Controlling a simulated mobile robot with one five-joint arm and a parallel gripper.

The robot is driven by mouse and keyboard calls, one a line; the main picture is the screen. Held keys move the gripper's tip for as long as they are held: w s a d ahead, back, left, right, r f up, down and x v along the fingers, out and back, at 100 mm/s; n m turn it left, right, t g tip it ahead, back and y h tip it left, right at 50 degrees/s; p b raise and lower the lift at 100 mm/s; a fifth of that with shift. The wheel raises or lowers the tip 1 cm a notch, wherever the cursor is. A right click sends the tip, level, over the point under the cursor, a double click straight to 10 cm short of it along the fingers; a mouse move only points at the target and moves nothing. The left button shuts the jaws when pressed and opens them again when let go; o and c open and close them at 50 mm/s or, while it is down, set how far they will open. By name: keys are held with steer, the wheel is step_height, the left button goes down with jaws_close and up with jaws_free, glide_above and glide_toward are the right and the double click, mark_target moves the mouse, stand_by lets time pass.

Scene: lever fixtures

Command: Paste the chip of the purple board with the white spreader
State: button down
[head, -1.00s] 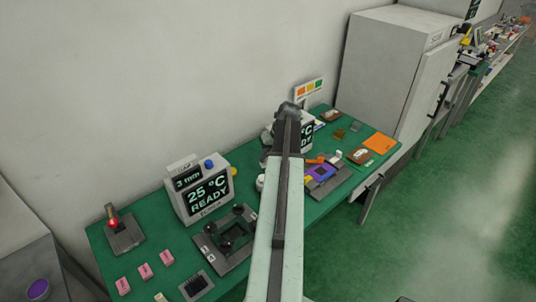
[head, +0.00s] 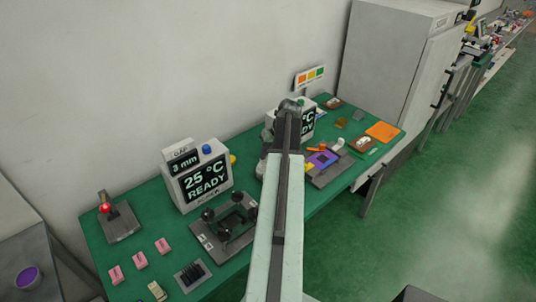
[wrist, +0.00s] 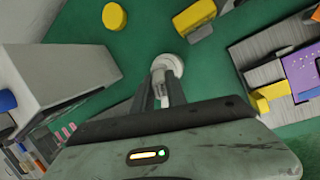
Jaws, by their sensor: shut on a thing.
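The purple board (head: 312,164) lies in a grey holder (head: 328,178) on the green bench, with a dark chip (head: 322,157) at its middle. It also shows at the right edge of the wrist view (wrist: 301,66). My gripper (wrist: 168,84) is shut on a white piece (wrist: 175,92), which looks like the white spreader. A round white part (wrist: 168,64) shows at the fingertips; whether it belongs to the held piece or stands on the bench below, I cannot tell. The gripper is apart from the board.
A display box (head: 197,177) reading 25 °C READY stands left of my arm. A second display (head: 306,119) is partly behind my arm. A dark fixture with round knobs (head: 225,222), pink blocks (head: 139,260) and a red-tipped lever (head: 118,218) stand at the left. An orange plate (head: 382,132) lies far right.

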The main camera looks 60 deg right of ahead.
steer(key=shift+f+b, duration=0.5)
steer(key=shift+b, duration=0.05)
stand_by(1.6)
step_height(320, 180, up, 7)
steer(key=p, duration=0.7)
steer(key=shift+r, duration=0.1)
